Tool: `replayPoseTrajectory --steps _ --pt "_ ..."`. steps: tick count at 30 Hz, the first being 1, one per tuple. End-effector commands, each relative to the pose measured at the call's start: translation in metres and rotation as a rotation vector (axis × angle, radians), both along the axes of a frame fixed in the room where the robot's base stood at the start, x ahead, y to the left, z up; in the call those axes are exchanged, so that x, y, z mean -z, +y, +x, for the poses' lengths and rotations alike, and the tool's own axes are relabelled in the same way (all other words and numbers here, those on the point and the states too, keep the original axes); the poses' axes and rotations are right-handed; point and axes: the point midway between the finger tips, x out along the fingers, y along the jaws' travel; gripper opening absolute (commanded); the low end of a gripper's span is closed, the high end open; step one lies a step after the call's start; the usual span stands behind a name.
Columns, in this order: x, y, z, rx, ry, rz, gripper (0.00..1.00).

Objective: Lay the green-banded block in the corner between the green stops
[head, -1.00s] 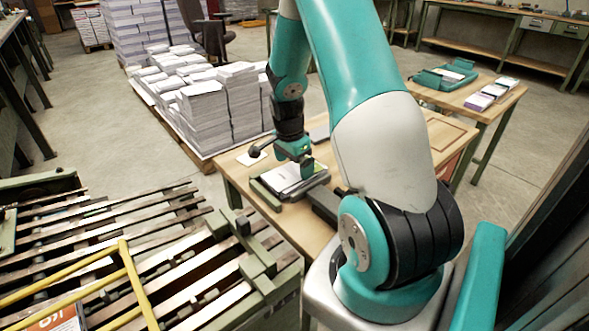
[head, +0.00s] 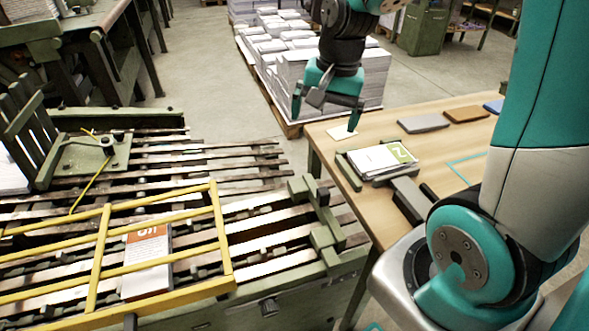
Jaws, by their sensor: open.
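The block with the green band (head: 378,158) has a mostly white top and a green patch bearing a pale figure at its right end. It lies flat near the table's left edge. A dark green stop (head: 348,172) runs along its left side, and a dark bar (head: 411,199) stands in front of it. I cannot tell whether the block touches either one. My gripper (head: 326,114) is open and empty, fingers pointing down, above and to the left of the block and clear of it.
A wooden table (head: 440,150) carries a white card (head: 342,133), a grey pad (head: 423,123) and a brown pad (head: 467,114). A slatted conveyor (head: 200,190) with a yellow guard (head: 103,255) fills the left; an orange-banded block (head: 148,270) lies under the guard. Paper stacks (head: 310,75) stand behind.

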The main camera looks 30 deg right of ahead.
Motion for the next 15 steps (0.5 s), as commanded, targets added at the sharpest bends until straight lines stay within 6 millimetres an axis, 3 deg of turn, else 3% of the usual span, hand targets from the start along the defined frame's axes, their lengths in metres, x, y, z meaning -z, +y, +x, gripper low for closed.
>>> replayPoseTrajectory --steps 1,3,6,10,15 --pt "-0.015 0.044 -0.020 -0.249 -0.039 0.026 1.00" --pt "-0.030 0.093 -0.052 -0.581 -0.086 0.064 1.00" --pt "-0.044 0.140 -0.101 -0.973 -0.150 0.109 1.00" --pt "-0.052 0.168 -0.143 -1.283 -0.208 0.145 1.00" --pt "-0.054 0.175 -0.156 -1.373 -0.225 0.157 1.00"
